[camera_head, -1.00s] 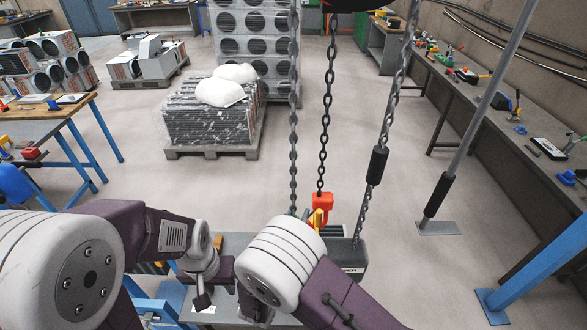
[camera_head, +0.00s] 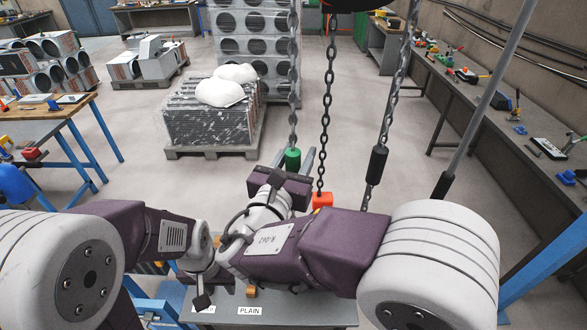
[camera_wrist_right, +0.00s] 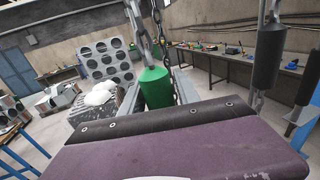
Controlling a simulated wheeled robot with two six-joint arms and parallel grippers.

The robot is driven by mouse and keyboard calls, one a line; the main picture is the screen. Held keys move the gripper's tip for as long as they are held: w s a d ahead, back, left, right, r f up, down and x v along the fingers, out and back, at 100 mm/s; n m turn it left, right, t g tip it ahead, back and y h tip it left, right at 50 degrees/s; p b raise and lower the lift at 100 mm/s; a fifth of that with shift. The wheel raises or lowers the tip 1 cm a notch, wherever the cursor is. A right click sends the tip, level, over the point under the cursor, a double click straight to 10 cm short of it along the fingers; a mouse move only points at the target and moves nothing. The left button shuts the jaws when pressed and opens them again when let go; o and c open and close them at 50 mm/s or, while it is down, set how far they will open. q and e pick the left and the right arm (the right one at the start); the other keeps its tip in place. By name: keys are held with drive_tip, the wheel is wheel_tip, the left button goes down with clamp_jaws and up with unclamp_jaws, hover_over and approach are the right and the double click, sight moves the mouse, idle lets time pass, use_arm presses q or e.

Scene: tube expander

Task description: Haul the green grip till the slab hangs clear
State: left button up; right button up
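The green grip (camera_head: 292,160) hangs on a chain in the middle of the head view. In the right wrist view the green grip (camera_wrist_right: 156,88) is upright between the two grey fingers. My right gripper (camera_head: 297,162) reaches forward with its fingers on either side of it; a gap shows beside the grip, so the fingers look open. My left gripper (camera_head: 203,299) is low over the grey bench, and its fingers cannot be made out. An orange hook block (camera_head: 322,199) hangs on a dark chain just right of my right gripper. No slab can be made out; my right arm covers that area.
A label reading PLAIN (camera_head: 249,311) is on the bench front. A pallet with wrapped goods (camera_head: 210,112) stands behind, and a long workbench (camera_head: 520,140) runs along the right.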

sight(290, 169)
drive_tip(key=shift+o, duration=0.2)
drive_tip(key=shift+a, duration=0.1)
drive_tip(key=shift+s+a, duration=0.1)
drive_tip(key=shift+s, duration=0.1)
drive_tip(key=shift+v, duration=3.3)
